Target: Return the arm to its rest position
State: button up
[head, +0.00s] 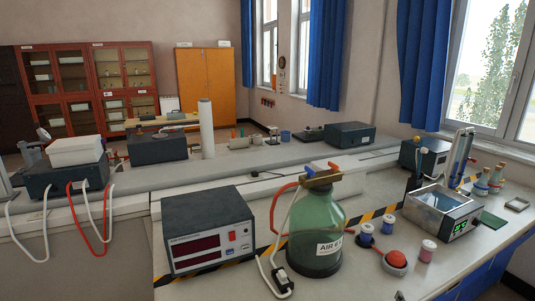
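My arm and my gripper do not show in the head view, so I cannot see how the arm is posed or whether the gripper is open or shut. The view looks over a lab bench (385,285) crowded with apparatus.
A grey meter box (208,215) and a green glass bottle (316,235) stand close in front, with hoses. A red push button (396,260), small jars (427,250) and a water bath (443,212) stand to the right. A long bench (125,192) with more instruments lies behind.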

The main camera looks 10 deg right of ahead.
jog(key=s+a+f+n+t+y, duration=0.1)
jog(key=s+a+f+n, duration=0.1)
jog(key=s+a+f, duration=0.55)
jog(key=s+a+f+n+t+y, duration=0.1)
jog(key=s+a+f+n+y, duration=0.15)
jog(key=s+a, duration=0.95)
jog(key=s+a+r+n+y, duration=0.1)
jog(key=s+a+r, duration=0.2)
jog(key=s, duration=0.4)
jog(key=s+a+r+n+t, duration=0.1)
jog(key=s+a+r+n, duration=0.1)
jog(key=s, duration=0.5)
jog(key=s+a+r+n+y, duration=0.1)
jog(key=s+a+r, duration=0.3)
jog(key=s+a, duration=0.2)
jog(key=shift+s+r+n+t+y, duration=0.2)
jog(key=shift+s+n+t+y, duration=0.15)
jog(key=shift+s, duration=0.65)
